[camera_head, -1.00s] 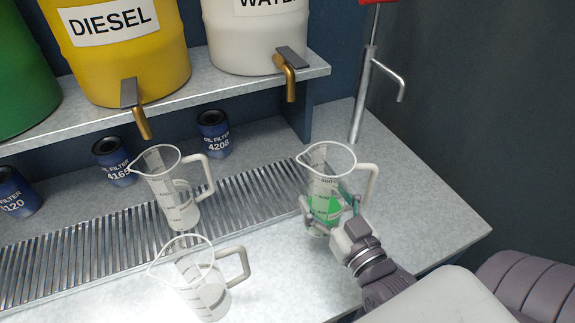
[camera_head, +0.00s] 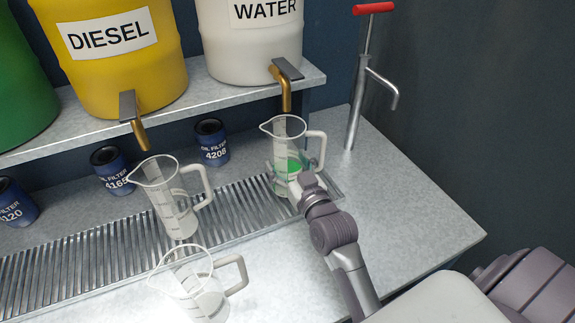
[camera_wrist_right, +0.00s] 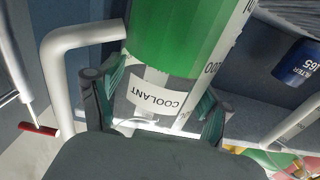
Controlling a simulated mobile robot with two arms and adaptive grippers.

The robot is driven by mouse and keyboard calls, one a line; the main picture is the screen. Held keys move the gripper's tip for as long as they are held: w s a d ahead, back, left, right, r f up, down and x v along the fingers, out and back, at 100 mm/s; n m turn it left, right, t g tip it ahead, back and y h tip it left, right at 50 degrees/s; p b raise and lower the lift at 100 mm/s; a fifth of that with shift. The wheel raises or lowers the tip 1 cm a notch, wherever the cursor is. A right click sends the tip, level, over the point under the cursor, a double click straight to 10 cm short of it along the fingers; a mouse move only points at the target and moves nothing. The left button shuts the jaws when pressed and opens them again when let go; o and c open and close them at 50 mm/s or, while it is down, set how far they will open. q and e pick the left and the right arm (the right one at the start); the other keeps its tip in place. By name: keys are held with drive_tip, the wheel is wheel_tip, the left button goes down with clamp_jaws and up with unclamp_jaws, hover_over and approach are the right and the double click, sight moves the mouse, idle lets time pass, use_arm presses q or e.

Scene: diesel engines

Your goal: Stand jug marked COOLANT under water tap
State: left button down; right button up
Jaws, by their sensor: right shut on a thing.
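The jug marked COOLANT (camera_head: 283,132) is clear with a white handle and holds green liquid. It stands upright over the right end of the slatted grate, just below the water tap (camera_head: 286,92). My right gripper (camera_head: 293,186) is shut on its lower body from the front. In the right wrist view the COOLANT label (camera_wrist_right: 158,95) on the jug shows between the two fingers (camera_wrist_right: 160,110). The gripper hides the jug's base, so I cannot tell whether it touches the grate. My left gripper is not in view.
Two empty clear jugs, one on the grate (camera_head: 172,205) and one in front (camera_head: 200,285), stand left. Oil filter cans (camera_head: 212,142) line the back under the drum shelf (camera_head: 200,95). A red-handled pump (camera_head: 354,120) stands right. The bench's right part (camera_head: 410,210) is clear.

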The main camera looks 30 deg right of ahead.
drive_tip(key=shift+f, duration=0.55)
drive_tip(key=o, duration=1.4)
drive_tip(key=shift+f, duration=0.15)
drive_tip(key=s+b, duration=0.1)
drive_tip(key=s, duration=1.1)
drive_tip(key=shift+a+b, duration=0.35)
